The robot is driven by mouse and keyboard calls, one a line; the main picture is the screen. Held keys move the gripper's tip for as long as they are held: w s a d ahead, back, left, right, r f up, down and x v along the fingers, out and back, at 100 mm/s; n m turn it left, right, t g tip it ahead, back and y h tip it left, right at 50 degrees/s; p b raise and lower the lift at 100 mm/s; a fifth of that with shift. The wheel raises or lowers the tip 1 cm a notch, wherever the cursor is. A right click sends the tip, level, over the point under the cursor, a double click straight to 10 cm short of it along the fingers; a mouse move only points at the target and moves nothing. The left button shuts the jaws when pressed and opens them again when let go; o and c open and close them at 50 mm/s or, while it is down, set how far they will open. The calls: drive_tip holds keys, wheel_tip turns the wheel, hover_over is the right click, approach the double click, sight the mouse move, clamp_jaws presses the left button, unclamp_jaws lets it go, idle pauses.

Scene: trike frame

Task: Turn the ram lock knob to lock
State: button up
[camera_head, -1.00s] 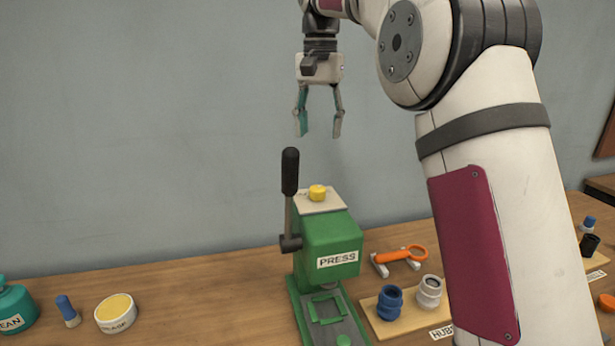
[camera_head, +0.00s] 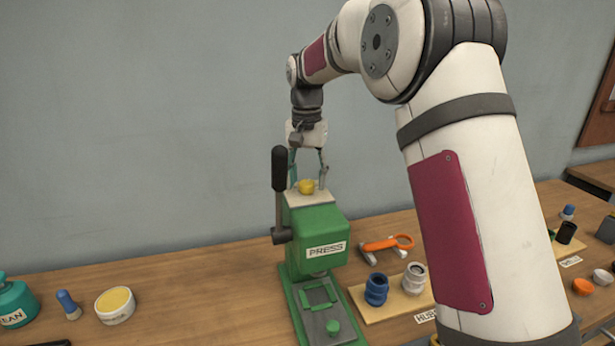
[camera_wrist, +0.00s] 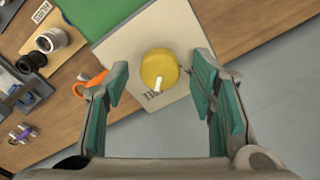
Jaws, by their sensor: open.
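The yellow ram lock knob (camera_head: 306,187) sits on the pale plate (camera_head: 308,200) on top of the green press (camera_head: 318,238). In the wrist view the round knob (camera_wrist: 159,70) has a white pointer mark on its lower edge, beside small dark lettering on the plate, too small to read. My gripper (camera_head: 308,184) is open and points down over the press top. Its teal-padded fingers stand on either side of the knob, with a gap at each side in the wrist view. The press's black-handled lever (camera_head: 279,170) stands upright at the left.
An orange-handled tool (camera_head: 388,244) and a board with blue and grey hubs (camera_head: 410,303) lie right of the press. A yellow-topped tub (camera_head: 115,305), a blue-capped item and a teal bottle (camera_head: 14,303) stand left. Bare table lies between tub and press.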

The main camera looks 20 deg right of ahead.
drive_tip(key=shift+f, duration=0.2)
drive_tip(key=c, duration=1.1)
drive_tip(key=shift+c, duration=0.2)
